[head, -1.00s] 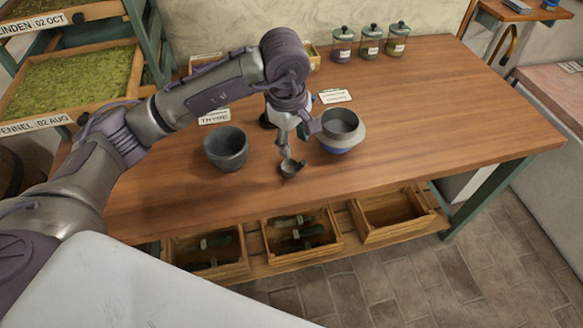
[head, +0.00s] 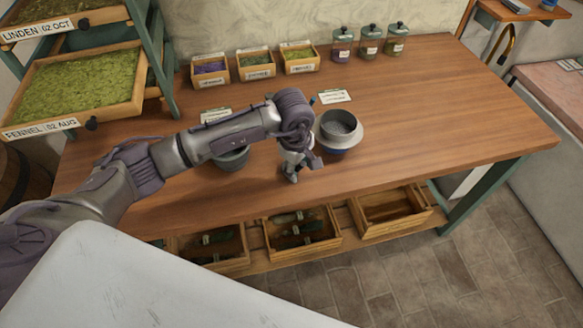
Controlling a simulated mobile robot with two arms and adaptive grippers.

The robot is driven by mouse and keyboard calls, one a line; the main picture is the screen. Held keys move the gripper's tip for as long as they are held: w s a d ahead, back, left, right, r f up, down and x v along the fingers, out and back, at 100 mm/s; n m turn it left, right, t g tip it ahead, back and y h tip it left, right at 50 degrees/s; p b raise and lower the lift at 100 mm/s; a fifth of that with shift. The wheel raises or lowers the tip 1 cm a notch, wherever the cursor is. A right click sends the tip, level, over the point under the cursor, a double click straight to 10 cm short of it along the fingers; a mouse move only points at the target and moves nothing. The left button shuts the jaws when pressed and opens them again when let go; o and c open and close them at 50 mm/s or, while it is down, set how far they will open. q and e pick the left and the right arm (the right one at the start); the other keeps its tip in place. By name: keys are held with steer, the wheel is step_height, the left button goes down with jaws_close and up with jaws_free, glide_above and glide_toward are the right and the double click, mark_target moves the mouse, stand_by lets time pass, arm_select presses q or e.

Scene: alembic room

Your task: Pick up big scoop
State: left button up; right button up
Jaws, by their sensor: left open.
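My left gripper (head: 292,177) is open and low over the middle of the wooden table (head: 440,110), close to the tabletop. The small metal scoop that showed there earlier cannot be made out now; the gripper covers that spot, so I cannot tell whether the fingers are around it or beside it. My right gripper is not in view.
A dark bowl (head: 233,161) is partly hidden behind my left arm. A grey and blue pot with a wide rim (head: 352,139) stands just right of the gripper. Small boxes (head: 256,65) and lidded jars (head: 370,40) line the back. The table's right side is clear.

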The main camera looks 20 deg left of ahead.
arm_select(q)
jaws_close()
steer(key=shift+r, duration=0.15)
steer(key=shift+r+b, duration=0.4)
steer(key=shift+r, duration=0.25)
steer(key=r, duration=0.1)
steer(key=r+b, duration=0.1)
steer(key=shift+d+r, duration=0.3)
steer(key=shift+r, duration=0.05)
steer(key=s+d+r+b, duration=0.2)
steer(key=d+r, duration=0.4)
steer(key=d, duration=0.4)
steer(key=shift+s+d+r+b, duration=0.35)
steer(key=shift+d+r+b, duration=0.05)
steer(key=shift+b, duration=0.3)
